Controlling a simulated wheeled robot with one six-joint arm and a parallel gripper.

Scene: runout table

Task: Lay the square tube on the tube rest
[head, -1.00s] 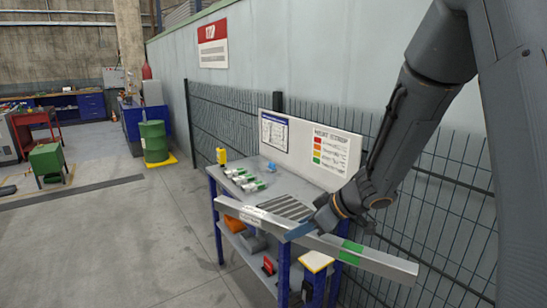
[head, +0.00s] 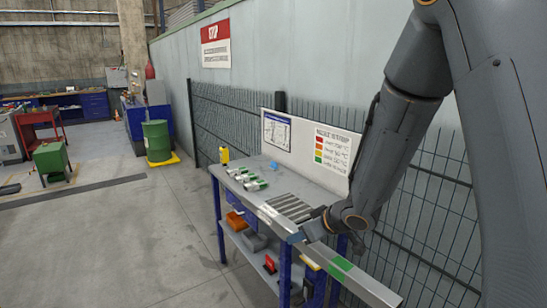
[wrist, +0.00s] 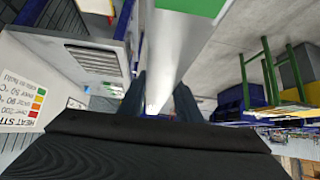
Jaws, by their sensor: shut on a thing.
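The square tube (head: 372,284) is long, grey and shiny, with a green band. My gripper (head: 297,237) is shut on it at the front edge of the blue bench. The tube runs from the bench edge down to the lower right, its near end reaching past the bench. In the wrist view the tube (wrist: 178,55) passes between the two fingers (wrist: 158,100). A blue post with a yellow-edged top (head: 310,264) stands below the tube, partly hidden by it; I cannot tell if this is the tube rest. I cannot tell whether the tube touches anything beneath it.
The bench top (head: 262,190) carries a slatted grey grate (head: 290,207), several white-and-green pieces (head: 246,179), a yellow bottle (head: 224,155) and a blue item (head: 274,165). Bins sit on its lower shelf. A mesh fence (head: 425,215) stands behind.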

